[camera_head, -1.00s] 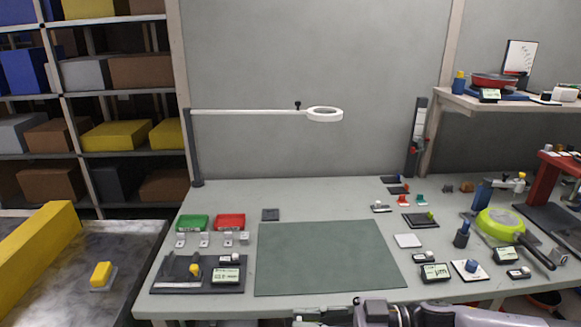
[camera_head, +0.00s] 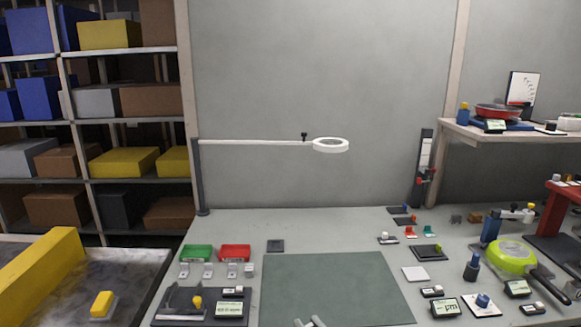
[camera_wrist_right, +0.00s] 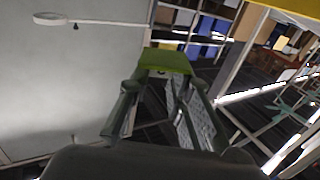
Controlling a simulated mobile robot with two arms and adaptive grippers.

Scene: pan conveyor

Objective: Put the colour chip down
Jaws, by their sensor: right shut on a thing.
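In the right wrist view my right gripper (camera_wrist_right: 160,90) is shut on a flat green piece, the colour chip (camera_wrist_right: 166,61), which sits across its fingertips. The chip is held in the air, clear of any surface that I can make out. In the head view only small pale grey tips of my arm show at the bottom edge in front of the mat. The chip does not show there. My left gripper is not in view.
A green mat (camera_head: 335,285) lies bare in mid-bench. Green (camera_head: 197,253) and red (camera_head: 235,253) trays stand left of it. A white square (camera_head: 415,273), small devices and a lime pan (camera_head: 511,258) stand to the right. A ring lamp (camera_head: 330,145) overhangs the bench.

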